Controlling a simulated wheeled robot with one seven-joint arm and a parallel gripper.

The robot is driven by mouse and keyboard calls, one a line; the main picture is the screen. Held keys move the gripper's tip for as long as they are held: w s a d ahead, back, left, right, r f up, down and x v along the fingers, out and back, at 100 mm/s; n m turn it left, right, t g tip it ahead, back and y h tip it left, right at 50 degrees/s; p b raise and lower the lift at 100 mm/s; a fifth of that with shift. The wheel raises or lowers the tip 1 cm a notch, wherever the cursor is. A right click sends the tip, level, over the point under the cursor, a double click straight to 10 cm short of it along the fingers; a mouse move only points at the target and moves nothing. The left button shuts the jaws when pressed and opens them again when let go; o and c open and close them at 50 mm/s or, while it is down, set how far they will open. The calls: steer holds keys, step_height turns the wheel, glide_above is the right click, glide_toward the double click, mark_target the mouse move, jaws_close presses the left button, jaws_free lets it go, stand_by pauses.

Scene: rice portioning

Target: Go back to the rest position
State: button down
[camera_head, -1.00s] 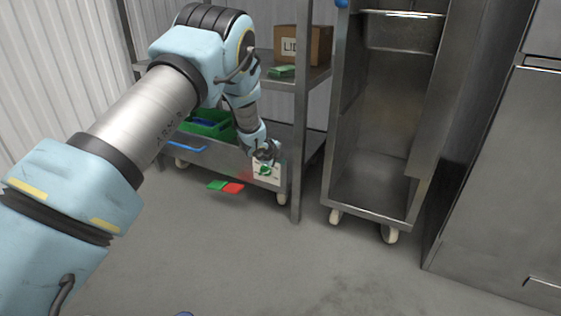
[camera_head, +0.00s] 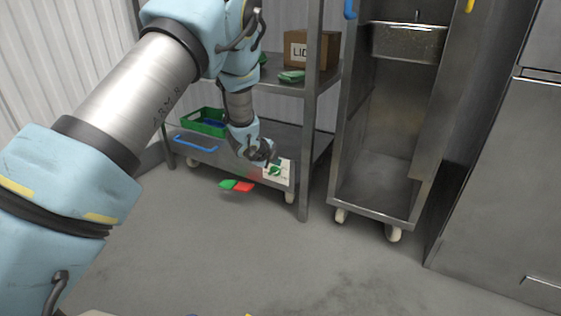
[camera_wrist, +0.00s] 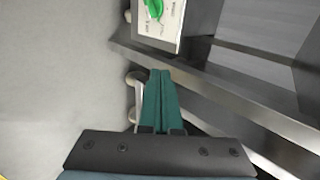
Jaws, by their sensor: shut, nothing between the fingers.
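My gripper is in the wrist view (camera_wrist: 160,72), with its green fingers together and nothing between them. In the head view my arm reaches down from the upper left. Its wrist end hangs in front of the lower shelf of a metal rack (camera_head: 304,200), beside a white card with a green mark (camera_head: 284,165). The fingertips are not clear in the head view. In the wrist view the card (camera_wrist: 172,34) lies beyond the fingertips, with a gap between.
A cardboard box (camera_head: 318,48) stands above. Green and red pieces (camera_head: 237,185) show low before the rack.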

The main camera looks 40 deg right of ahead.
steer(key=w+a+r+n+t+y+p, duration=0.15)
steer(key=a+r+n, duration=0.3)
steer(key=a, duration=0.55)
steer(key=w+a+r+n+y, duration=0.25)
steer(key=a+n, duration=0.25)
steer(key=a, duration=0.5)
steer(key=w+a+r+n+t+y, duration=0.1)
steer(key=w+a+r+n+y, duration=0.3)
steer(key=a, duration=0.6)
steer(key=s+a+r+n+g+p, duration=0.15)
steer(key=s+a+r+n, duration=0.25)
steer(key=s+a+n, duration=0.6)
steer(key=s+a+r+n+g, duration=0.35)
steer(key=s+a+n, duration=0.25)
steer(key=s+a, duration=0.45)
step_height(320, 180, up, 38)
steer(key=w+a+p, duration=0.1)
steer(key=p, duration=3.7)
steer(key=shift+a, duration=0.35)
